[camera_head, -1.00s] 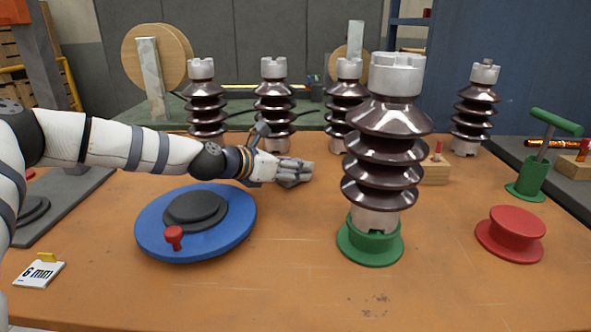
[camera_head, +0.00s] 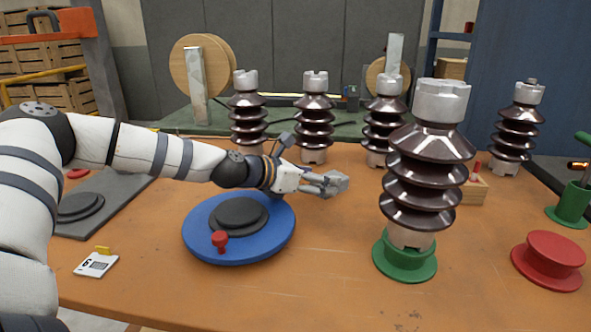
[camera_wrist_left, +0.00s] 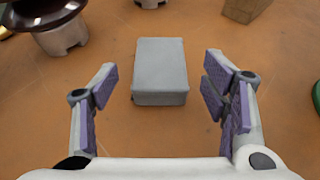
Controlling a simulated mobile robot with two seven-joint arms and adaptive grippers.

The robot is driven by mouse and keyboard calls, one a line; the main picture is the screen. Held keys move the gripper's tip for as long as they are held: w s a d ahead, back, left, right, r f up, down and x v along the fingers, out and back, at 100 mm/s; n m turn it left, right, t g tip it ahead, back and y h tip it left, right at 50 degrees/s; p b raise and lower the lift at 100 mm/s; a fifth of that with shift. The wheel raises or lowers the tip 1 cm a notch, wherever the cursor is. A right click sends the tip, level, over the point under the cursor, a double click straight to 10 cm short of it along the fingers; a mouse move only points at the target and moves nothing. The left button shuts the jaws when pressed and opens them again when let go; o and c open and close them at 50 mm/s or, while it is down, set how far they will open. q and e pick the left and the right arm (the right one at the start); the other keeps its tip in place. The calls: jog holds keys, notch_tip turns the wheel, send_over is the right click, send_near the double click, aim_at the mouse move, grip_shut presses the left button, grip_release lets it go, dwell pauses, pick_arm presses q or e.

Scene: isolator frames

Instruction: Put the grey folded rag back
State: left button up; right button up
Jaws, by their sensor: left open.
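The grey folded rag (camera_wrist_left: 160,68) lies flat on the orange-brown tabletop in the left wrist view, a neat rectangular block. My left gripper (camera_head: 335,183) is open and empty, low over the table behind the blue disc. In the wrist view its two purple-padded fingers stand either side of the near end of the rag, with a gap on both sides. Most of the rag lies beyond the fingers. In the head view I cannot make the rag out apart from the grey fingers. My right gripper is not in view.
A tall brown insulator on a green base (camera_head: 404,262) stands right of my left gripper. Several more insulators stand behind. A blue disc (camera_head: 200,245) with a red knob lies in front of my forearm. A wooden block (camera_head: 472,191) and red spool (camera_head: 548,258) are at right.

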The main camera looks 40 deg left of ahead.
pick_arm(q)
jog(key=shift+t, duration=0.3)
jog(key=s+r+p, duration=0.1)
jog(key=s+r, duration=0.1)
jog(key=s+a+r+p, duration=0.1)
jog(key=s+r, duration=0.1)
jog(key=shift+r, duration=0.2)
jog(key=shift+s+a+f, duration=0.1)
jog(key=shift+s+f, duration=0.25)
jog(key=shift+f, duration=0.2)
jog(key=shift+s+a+f+b, duration=0.1)
jog(key=shift+s+b, duration=0.2)
jog(key=shift+s, duration=0.2)
jog(key=shift+s+a, duration=0.1)
jog(key=shift+s, duration=0.45)
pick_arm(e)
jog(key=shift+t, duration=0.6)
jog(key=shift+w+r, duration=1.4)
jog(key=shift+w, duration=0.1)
